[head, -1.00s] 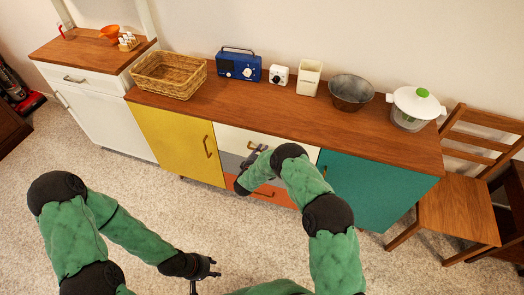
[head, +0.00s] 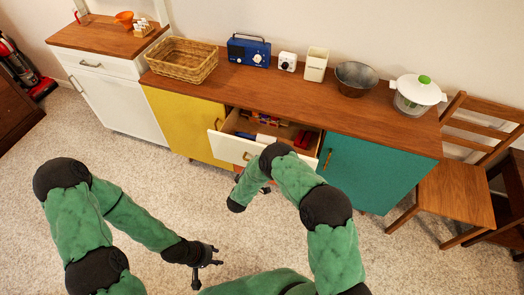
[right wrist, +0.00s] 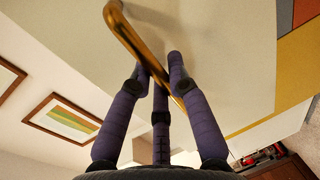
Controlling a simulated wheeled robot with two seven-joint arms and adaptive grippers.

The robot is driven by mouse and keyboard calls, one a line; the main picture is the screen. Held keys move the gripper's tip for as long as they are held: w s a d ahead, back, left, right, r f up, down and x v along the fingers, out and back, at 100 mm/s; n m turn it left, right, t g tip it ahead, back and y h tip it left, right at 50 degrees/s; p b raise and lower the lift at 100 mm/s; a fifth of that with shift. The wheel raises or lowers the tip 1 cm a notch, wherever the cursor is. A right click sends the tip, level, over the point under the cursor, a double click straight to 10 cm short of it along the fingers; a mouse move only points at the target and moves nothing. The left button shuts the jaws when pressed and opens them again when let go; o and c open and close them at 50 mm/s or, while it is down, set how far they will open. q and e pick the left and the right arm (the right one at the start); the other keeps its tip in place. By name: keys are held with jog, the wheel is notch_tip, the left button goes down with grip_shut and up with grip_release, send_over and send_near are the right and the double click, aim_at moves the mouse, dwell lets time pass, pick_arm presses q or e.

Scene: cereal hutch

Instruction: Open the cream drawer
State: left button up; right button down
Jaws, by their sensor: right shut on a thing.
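The cream drawer (head: 232,149) is pulled out of the cabinet in the head view, and several boxes and other items show inside. In the right wrist view its cream front fills the upper part, with a brass bar handle (right wrist: 128,38) across it. My right gripper (right wrist: 160,78) is shut on that handle, its dark fingers around the bar's lower part. In the head view my right arm hides part of the drawer front and most of that gripper. My left gripper (head: 207,257) is open and empty, low over the carpet and apart from the cabinet.
A yellow door (head: 180,122) and a teal door (head: 370,172) flank the drawer. A basket (head: 182,62), blue radio (head: 249,50), metal bowl (head: 356,79) and white lidded pot (head: 417,93) stand on top. A wooden chair (head: 452,193) is at right. Carpet in front is clear.

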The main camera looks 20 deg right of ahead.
jog(key=f+p+v, duration=0.1)
jog(key=v, duration=0.6)
jog(key=shift+s+f, duration=0.2)
jog(key=shift+f, duration=0.05)
jog(key=shift+a, duration=0.15)
jog(key=c, duration=1.2)
grip_release()
jog(key=shift+w+r, duration=0.1)
